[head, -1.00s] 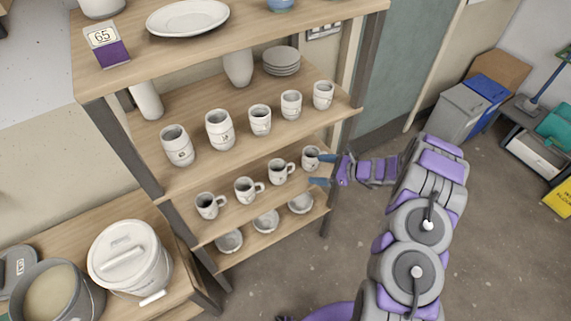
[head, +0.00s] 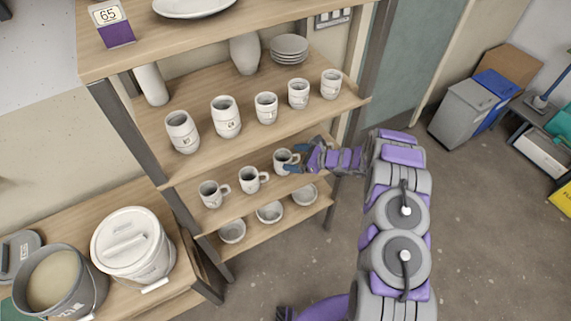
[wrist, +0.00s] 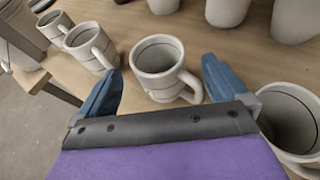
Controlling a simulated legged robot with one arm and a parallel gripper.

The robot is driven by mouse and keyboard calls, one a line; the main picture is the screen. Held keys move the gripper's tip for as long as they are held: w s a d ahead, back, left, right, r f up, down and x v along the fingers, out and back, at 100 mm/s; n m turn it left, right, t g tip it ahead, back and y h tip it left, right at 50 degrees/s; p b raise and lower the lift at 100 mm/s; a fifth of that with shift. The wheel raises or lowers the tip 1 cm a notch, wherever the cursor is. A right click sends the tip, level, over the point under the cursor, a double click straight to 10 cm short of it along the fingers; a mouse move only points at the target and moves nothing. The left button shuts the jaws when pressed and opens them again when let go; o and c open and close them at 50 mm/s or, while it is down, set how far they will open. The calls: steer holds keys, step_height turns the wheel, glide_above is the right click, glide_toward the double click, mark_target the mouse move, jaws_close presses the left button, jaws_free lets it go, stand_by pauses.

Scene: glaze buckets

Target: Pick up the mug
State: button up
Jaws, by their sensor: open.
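Grey-white mugs with a dark rim line stand in a row on a lower wooden shelf. My gripper (head: 296,158) is open and empty, reaching in from the right at the third mug (head: 281,161). In the wrist view this mug (wrist: 157,67) stands upright between and just beyond the blue fingers of my gripper (wrist: 162,78), its handle towards me and to the right. Another mug (wrist: 291,118) is right of the right finger; in the head view my gripper hides it. The other mugs (head: 211,193) (head: 250,180) stand to the left.
White tumblers (head: 226,117) stand on the shelf above, close over the mugs. Bowls (head: 270,212) sit on the shelf below. A dark shelf post (head: 331,205) is near my arm.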

mark_target(276, 156)
steer(key=x, duration=0.5)
steer(key=shift+a, duration=0.3)
steer(key=shift+d, duration=0.15)
steer(key=shift+d, duration=0.1)
steer(key=shift+d, duration=0.1)
steer(key=shift+c, duration=0.6)
steer(key=shift+s, duration=0.1)
steer(key=c, duration=1.1)
